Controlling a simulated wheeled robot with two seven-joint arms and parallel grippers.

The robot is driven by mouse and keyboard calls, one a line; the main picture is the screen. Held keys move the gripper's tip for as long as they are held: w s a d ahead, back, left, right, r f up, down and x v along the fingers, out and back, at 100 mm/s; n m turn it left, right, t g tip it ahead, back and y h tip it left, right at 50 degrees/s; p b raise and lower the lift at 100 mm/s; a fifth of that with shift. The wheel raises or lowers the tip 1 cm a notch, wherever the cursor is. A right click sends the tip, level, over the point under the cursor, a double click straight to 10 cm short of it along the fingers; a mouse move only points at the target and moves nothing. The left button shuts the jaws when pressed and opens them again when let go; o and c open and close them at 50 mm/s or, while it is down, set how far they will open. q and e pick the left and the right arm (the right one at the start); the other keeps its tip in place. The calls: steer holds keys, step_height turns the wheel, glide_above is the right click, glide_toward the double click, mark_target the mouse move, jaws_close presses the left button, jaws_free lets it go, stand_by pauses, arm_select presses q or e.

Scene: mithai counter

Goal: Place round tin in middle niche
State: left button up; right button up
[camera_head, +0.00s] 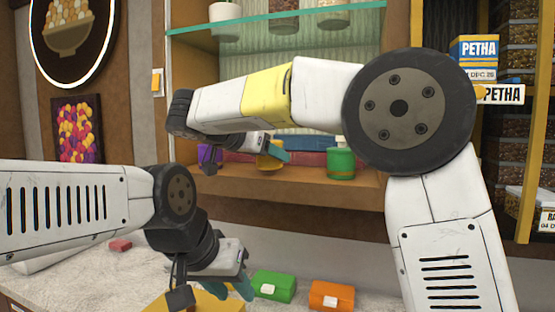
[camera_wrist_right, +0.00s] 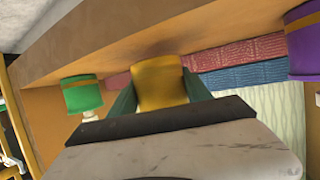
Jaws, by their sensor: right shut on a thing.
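The round tin is yellow (camera_wrist_right: 160,82). My right gripper (camera_wrist_right: 158,92) is shut on it, with a teal finger on either side. In the head view the yellow tin (camera_head: 268,161) shows at the wooden niche under the glass shelf, between a purple tin (camera_head: 208,158) and a green tin (camera_head: 340,163), partly hidden by my right gripper (camera_head: 275,152). Whether its base touches the niche floor I cannot tell. My left gripper (camera_head: 232,290) is low over the counter, its teal fingers apart and nothing seen between them.
Red and blue patterned boxes (camera_wrist_right: 240,76) line the niche's back. The glass shelf (camera_head: 290,22) lies above. On the counter (camera_head: 100,265) are a green box (camera_head: 273,285), an orange box (camera_head: 331,296) and a small red block (camera_head: 120,245). My right arm hides much of the shelf unit.

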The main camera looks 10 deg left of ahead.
steer(key=shift+f, duration=0.45)
steer(key=shift+f, duration=0.15)
steer(key=o, duration=1.5)
steer(key=shift+f, duration=0.1)
steer(key=shift+c, duration=0.2)
steer(key=shift+a+r, duration=0.1)
steer(key=shift+r, duration=0.15)
steer(key=v, duration=1.2)
